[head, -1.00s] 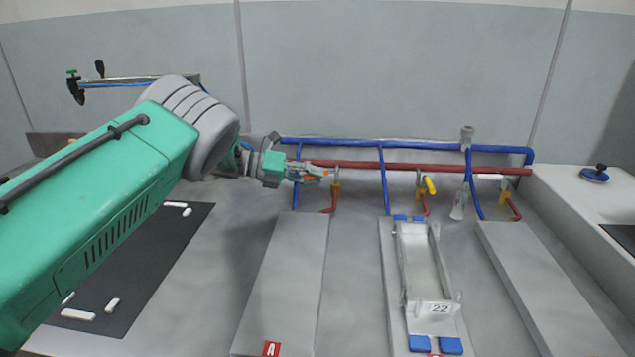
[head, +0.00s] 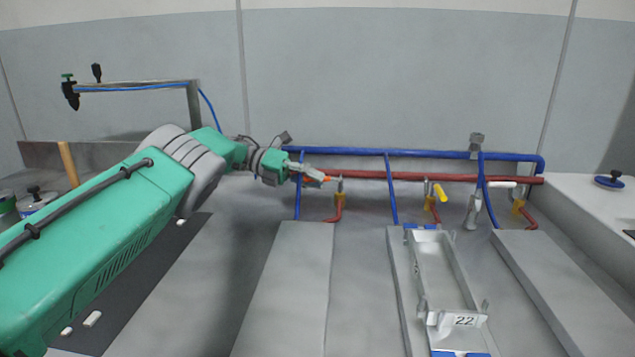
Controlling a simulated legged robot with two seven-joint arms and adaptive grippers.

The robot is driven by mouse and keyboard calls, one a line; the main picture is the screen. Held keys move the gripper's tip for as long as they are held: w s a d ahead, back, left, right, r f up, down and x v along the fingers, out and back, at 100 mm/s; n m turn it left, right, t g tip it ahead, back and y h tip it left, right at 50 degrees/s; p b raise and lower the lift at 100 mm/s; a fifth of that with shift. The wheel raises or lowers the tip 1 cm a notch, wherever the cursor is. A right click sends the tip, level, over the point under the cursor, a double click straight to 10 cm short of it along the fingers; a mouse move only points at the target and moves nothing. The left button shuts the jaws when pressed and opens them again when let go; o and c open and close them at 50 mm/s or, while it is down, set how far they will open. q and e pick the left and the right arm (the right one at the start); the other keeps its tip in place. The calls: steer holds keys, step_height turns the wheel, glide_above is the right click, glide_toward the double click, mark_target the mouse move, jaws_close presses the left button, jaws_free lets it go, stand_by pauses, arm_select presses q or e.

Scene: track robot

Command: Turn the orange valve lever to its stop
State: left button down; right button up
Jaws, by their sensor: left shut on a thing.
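The orange valve lever (head: 327,180) shows as a small orange tip at the end of my left gripper (head: 312,174). The gripper is shut on the lever, and its fingers hide most of it. My left arm reaches in from the left, with the gripper pointing right. My right gripper is out of view.
A red pipe (head: 460,177) and a blue pipe (head: 430,154) run along the back. A yellow-handled valve (head: 440,193) and a white-handled valve (head: 497,184) stand further right. Grey panels and a metal tray marked 22 (head: 445,275) lie in front. A bracket with a blue hose (head: 140,87) stands back left.

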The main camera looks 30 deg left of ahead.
arm_select(q)
steer(key=shift+f, duration=0.35)
steer(key=c, duration=1.6)
jaws_free()
steer(key=shift+w+a, duration=0.1)
steer(key=shift+w, duration=0.05)
step_height(320, 180, up, 10)
steer(key=shift+w+a+f, duration=0.1)
